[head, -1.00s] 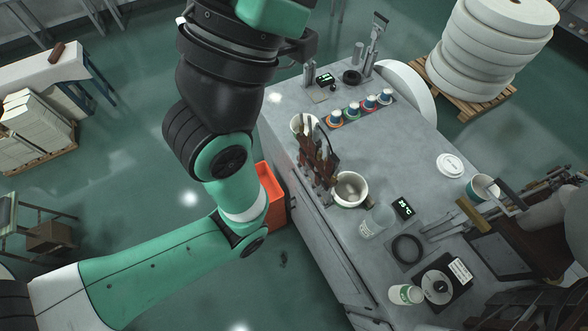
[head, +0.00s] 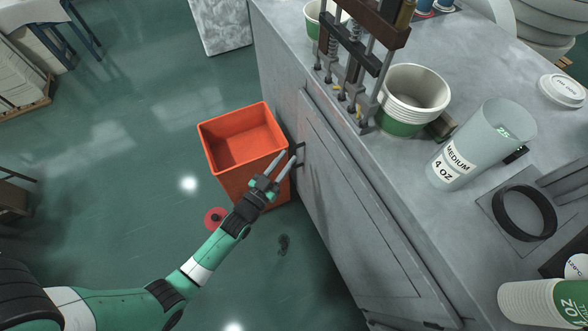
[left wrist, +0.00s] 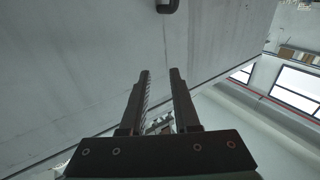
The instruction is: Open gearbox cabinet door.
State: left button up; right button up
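The grey cabinet door (head: 350,190) is shut in the side of the machine. Its small dark handle (head: 300,153) sits near the door's upper left edge. My left gripper (head: 284,158) is open and empty, with its two fingers pointing up toward the handle, close to it. In the left wrist view, the fingers (left wrist: 160,72) are apart with nothing between them. The handle (left wrist: 167,6) shows at the top edge there, beyond the fingertips, against the grey panel (left wrist: 80,60). My right gripper is not in view.
An orange bin (head: 240,150) stands on the floor behind and left of my left gripper, close to the cabinet. Paper cups (head: 412,98), a clear container (head: 480,145) and a black ring (head: 524,212) sit on the machine top.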

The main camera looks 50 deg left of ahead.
pick_arm(q)
jog(key=s+f+b, duration=0.3)
jog(key=f+b, duration=0.1)
jog(key=f, duration=0.6)
jog(key=b, duration=0.5)
send_over(294, 166)
jog(key=shift+a+f+n+g, duration=0.15)
jog(key=shift+f+n+g, duration=0.15)
jog(key=shift+g, duration=0.1)
jog(key=shift+w+a+r, duration=0.1)
jog(key=shift+w, duration=0.15)
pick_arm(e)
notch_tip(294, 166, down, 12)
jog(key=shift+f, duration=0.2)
pick_arm(q)
grip_shut()
jog(key=shift+y, duration=0.3)
